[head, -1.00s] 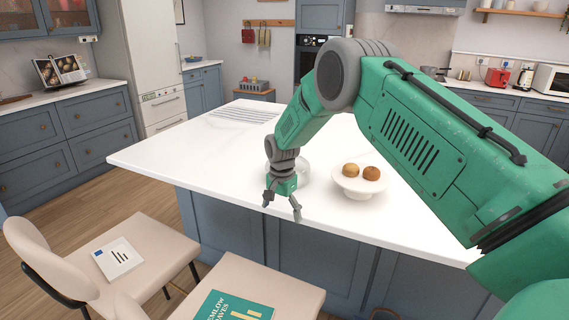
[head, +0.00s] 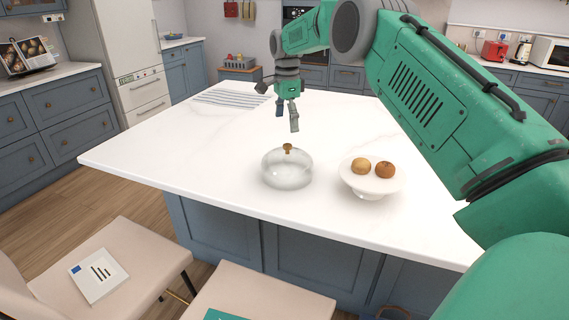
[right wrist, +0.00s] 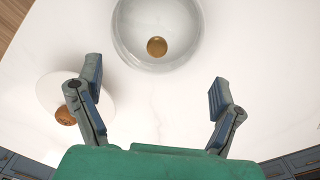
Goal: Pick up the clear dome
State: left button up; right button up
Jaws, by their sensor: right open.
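The clear dome (head: 287,171) is a round glass cover with a brass knob (head: 287,148) on top. It sits on the white island top near its front edge. In the right wrist view the dome (right wrist: 158,52) shows from above, at the upper middle, with its round knob (right wrist: 157,47) beyond the fingers. My right gripper (head: 287,112) is open and empty. In the head view it hangs fingers down above the counter, behind the dome and apart from it. In the right wrist view its two fingers (right wrist: 157,97) are spread wide. My left gripper is not in view.
A white cake stand (head: 371,187) with two round buns (head: 373,168) stands right of the dome. A striped cloth (head: 232,97) lies at the island's back left. The white counter (head: 180,145) left of the dome is clear. Chairs (head: 105,262) stand in front.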

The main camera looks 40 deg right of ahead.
aim_at(287, 145)
jog(key=f, duration=0.5)
jog(key=shift+w+d, duration=0.2)
jog(key=shift+d, duration=0.1)
jog(key=f, duration=0.3)
jog(key=shift+s+a+f+p, duration=0.3)
jog(key=shift+s+f+p, duration=0.05)
jog(key=shift+s+p, duration=0.05)
jog(key=shift+w+d+f, duration=0.1)
jog(key=shift+f, duration=0.4)
jog(key=c, duration=1.4)
jog(key=shift+s+r, duration=0.1)
jog(key=shift+s, duration=0.1)
grip_shut()
